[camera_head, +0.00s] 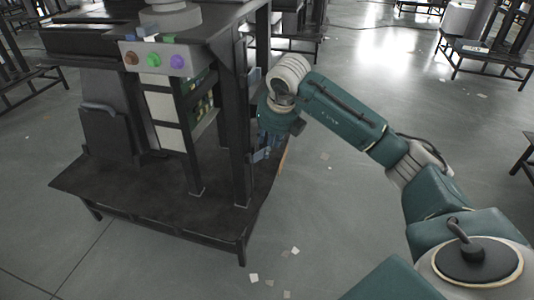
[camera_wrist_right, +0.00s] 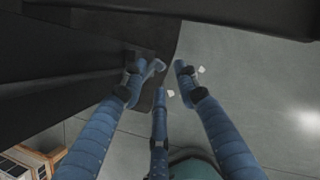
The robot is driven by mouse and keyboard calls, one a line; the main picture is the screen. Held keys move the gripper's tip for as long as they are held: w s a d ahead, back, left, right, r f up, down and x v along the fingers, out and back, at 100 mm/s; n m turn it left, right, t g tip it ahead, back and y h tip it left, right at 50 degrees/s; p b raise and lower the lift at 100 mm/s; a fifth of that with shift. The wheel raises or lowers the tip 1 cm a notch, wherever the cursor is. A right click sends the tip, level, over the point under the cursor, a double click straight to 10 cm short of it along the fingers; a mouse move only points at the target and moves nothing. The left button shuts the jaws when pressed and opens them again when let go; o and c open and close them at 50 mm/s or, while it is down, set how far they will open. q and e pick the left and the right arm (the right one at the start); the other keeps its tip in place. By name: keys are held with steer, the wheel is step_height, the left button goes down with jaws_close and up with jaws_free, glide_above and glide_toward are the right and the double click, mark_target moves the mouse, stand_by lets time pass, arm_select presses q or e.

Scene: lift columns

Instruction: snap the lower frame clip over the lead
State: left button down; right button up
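My right gripper (camera_head: 268,138) is beside the right-hand upright post (camera_head: 241,130) of the dark frame, low down. In the wrist view its blue fingers (camera_wrist_right: 168,76) are apart, with a gap between the tips, and I see nothing held. A small blue-grey piece (camera_head: 261,154) by the post, just below the hand, may be the lower clip; the hand partly covers this spot. A similar piece (camera_head: 255,74) sits higher on the post. A thin orange-brown strip (camera_head: 283,160) shows right of the hand; I cannot tell if it is the lead. My left gripper is not in view.
The frame stands on a dark low platform (camera_head: 150,212). A panel with coloured buttons (camera_head: 158,59) is on its upper left. Grey floor (camera_head: 350,210) with paper scraps is open to the right. A tan-edged box (camera_wrist_right: 28,160) shows in the wrist view.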

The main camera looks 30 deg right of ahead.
mark_target(260, 157)
steer(key=shift+b+x, duration=0.4)
steer(key=shift+x, duration=1.4)
jaws_close()
steer(key=shift+s+d, duration=0.1)
steer(key=shift+d, duration=0.1)
jaws_free()
